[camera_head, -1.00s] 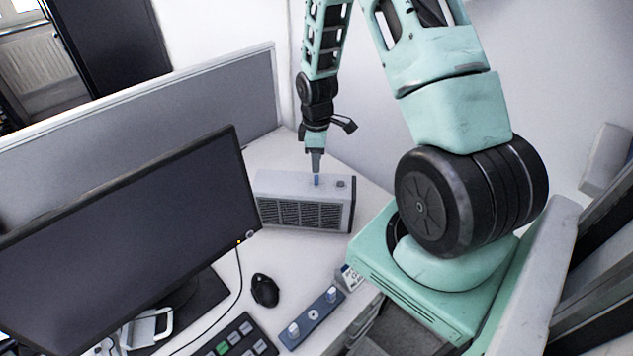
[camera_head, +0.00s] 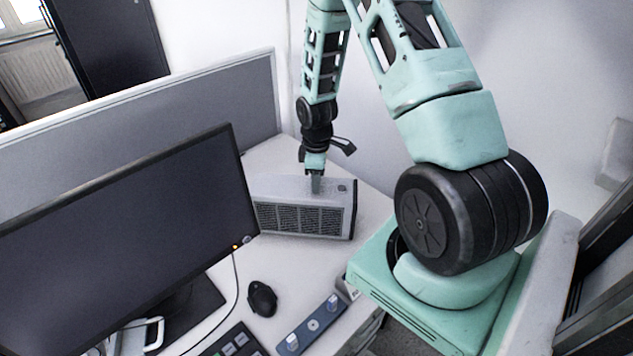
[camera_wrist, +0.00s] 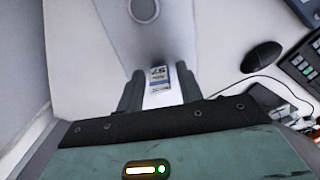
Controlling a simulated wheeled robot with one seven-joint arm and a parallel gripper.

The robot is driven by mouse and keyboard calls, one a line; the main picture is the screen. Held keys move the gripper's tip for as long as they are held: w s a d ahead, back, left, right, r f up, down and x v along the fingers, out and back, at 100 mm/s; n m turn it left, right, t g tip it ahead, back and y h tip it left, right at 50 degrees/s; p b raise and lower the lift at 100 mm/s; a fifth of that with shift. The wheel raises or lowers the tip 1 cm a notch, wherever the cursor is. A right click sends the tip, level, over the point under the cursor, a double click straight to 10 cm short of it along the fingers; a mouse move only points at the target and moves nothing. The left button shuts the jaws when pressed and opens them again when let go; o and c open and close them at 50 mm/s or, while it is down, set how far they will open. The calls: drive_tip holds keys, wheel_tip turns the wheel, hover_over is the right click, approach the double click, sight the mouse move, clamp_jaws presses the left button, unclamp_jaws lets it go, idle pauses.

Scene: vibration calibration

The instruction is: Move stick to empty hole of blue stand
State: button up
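The stick (camera_wrist: 160,80) shows in the wrist view as a small piece with a white and blue label, standing at the grey box. My gripper (camera_wrist: 160,90) has its two fingers on either side of it, apart, with narrow gaps showing. In the head view my gripper (camera_head: 316,186) points down onto the top of the grey box (camera_head: 285,186) and hides the stick. The blue stand (camera_head: 313,326) lies on the desk at the bottom. It has white pieces at both ends and a round empty hole in its middle.
A large monitor (camera_head: 120,240) stands at left. A black mouse (camera_head: 262,298) and a dark keypad (camera_head: 232,343) lie between it and the stand. A small labelled box (camera_head: 349,288) is right of the stand. A grey partition (camera_head: 200,105) runs behind the desk.

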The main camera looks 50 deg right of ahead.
clamp_jaws()
drive_tip(key=shift+r+p, duration=0.75)
drive_tip(key=shift+r, duration=0.05)
idle(1.0)
drive_tip(key=shift+r+p, duration=1.4)
drive_tip(key=shift+r, duration=0.35)
drive_tip(key=shift+f, duration=0.1)
